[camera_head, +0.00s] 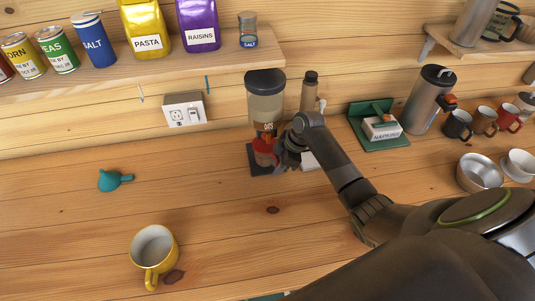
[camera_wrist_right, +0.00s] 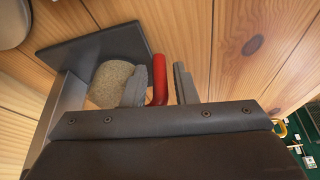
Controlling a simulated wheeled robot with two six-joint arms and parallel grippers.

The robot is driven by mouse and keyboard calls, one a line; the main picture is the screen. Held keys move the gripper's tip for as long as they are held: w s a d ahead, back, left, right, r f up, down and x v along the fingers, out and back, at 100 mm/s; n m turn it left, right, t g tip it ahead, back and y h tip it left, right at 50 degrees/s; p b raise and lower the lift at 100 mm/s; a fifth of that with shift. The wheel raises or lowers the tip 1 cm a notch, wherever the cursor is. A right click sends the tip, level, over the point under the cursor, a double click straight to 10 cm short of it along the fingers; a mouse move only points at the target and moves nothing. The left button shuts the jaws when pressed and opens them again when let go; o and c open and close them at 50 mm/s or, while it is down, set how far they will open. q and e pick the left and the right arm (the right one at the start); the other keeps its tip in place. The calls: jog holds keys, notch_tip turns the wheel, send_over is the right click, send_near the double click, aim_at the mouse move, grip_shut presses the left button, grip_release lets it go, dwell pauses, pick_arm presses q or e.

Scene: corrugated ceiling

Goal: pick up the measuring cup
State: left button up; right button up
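The measuring cup (camera_head: 264,152) looks red and sits on the dark base of a dispenser with a clear hopper (camera_head: 265,100) at the back of the counter. In the right wrist view its red handle (camera_wrist_right: 159,80) stands between the fingers of my right gripper (camera_wrist_right: 164,88). The left finger is close against the handle, and a gap shows on the other side, so the gripper looks open around it. A round, speckled beige surface (camera_wrist_right: 110,82) lies beside the handle, partly hidden by the finger. In the head view my right gripper (camera_head: 283,158) partly covers the cup. My left gripper is not in view.
A yellow mug (camera_head: 153,250) and a teal funnel-like item (camera_head: 112,180) lie at left. A brown bottle (camera_head: 309,92), a green box holder (camera_head: 375,125), a steel pitcher (camera_head: 427,100) and a metal bowl (camera_head: 480,174) stand at right. The middle counter is clear.

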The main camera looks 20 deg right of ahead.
jog(key=shift+x, duration=1.1)
grip_shut()
jog(key=shift+w+r, duration=0.1)
jog(key=shift+r, duration=0.2)
